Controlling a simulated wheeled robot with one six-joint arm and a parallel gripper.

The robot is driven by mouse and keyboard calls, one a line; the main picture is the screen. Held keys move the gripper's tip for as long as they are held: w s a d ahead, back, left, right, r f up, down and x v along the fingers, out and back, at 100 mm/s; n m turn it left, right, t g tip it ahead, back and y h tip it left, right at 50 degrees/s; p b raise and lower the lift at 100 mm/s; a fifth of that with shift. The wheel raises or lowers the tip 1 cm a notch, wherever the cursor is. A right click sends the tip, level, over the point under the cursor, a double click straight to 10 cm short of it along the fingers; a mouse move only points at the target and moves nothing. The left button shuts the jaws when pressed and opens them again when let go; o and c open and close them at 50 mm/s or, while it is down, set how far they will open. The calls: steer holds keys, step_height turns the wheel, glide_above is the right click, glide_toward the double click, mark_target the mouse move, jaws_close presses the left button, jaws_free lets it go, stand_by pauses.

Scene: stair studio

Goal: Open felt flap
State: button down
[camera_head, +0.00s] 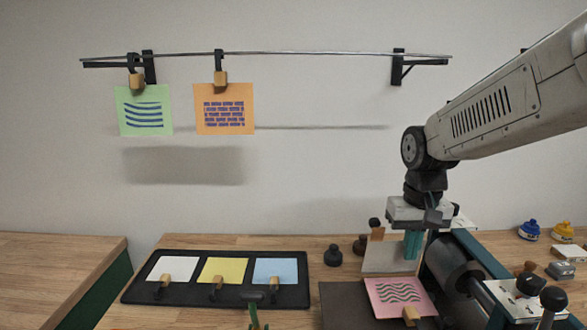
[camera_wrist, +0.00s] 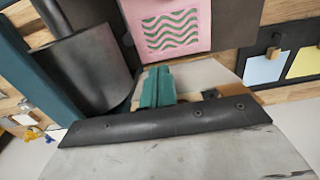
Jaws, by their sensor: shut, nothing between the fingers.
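A pale grey panel, which looks like the felt flap (camera_head: 385,258), stands roughly upright at the back of the dark press bed (camera_head: 342,302). A wooden strip runs along its top edge, with a dark knob at the left. My gripper (camera_head: 412,256) points down in front of the panel with its teal fingers together and empty. In the wrist view the fingers (camera_wrist: 155,84) overlap the panel (camera_wrist: 205,74); I cannot tell if they touch it. A pink sheet with green waves (camera_head: 397,293) lies uncovered on the bed, with a wooden clip at its front.
A dark roller (camera_head: 452,266) in a teal frame stands close to the right of my gripper. A black tray (camera_head: 132,290) with white, yellow and blue cards lies at the left. Dark knobbed pots (camera_head: 333,256) stand behind. Green and orange prints (camera_head: 224,92) hang from a wall rod.

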steer(key=shift+w, duration=1.2)
step_height(320, 180, up, 6)
steer(key=s, duration=0.2)
steer(key=shift+s+a, duration=0.1)
